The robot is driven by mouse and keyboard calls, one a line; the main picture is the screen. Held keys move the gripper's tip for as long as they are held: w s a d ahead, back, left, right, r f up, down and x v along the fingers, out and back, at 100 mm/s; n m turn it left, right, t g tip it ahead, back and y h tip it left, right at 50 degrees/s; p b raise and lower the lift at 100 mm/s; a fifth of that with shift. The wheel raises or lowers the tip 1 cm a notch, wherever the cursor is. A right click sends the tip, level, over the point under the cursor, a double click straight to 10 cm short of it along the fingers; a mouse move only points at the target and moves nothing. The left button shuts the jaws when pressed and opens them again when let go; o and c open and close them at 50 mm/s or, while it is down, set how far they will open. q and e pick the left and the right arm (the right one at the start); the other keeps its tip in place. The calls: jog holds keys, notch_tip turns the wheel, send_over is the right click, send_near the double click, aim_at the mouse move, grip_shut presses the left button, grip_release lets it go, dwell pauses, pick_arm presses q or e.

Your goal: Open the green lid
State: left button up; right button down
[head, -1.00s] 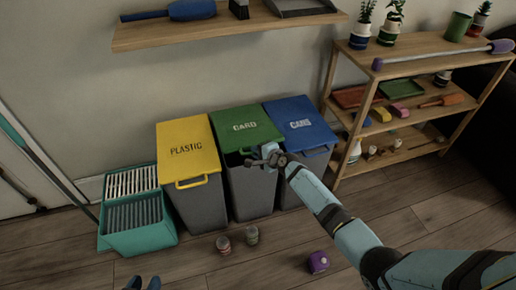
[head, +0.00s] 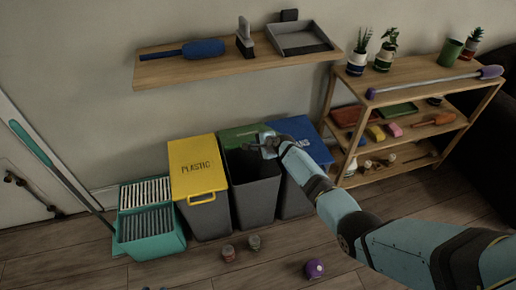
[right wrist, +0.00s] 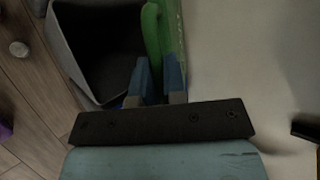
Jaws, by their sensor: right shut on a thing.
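The green lid (head: 241,133) stands raised at the back of the middle grey bin (head: 255,198). The dark inside of that bin is open to view. My right gripper (head: 267,144) is at the lid's raised edge, above the bin. In the right wrist view my right gripper (right wrist: 158,78) is shut on the green handle (right wrist: 152,32) of the lid, with the bin's opening to the left. Part of the lid is hidden behind my gripper.
The yellow lid (head: 196,165) is shut on the left; the blue lid (head: 308,140) on the right is partly behind my arm. A wall shelf (head: 230,62) hangs above. A wooden rack (head: 420,80) stands right. Cans (head: 229,252) and a purple object (head: 314,268) lie on the floor.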

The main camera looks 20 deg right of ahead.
jog(key=shift+w+r, duration=0.5)
jog(key=shift+r, duration=0.2)
jog(key=c, duration=1.2)
grip_release()
jog(key=p+v, duration=0.4)
jog(key=v, duration=0.9)
jog(key=shift+s+d+r, duration=0.2)
jog(key=shift+s+r, duration=0.05)
jog(key=shift+s, duration=0.05)
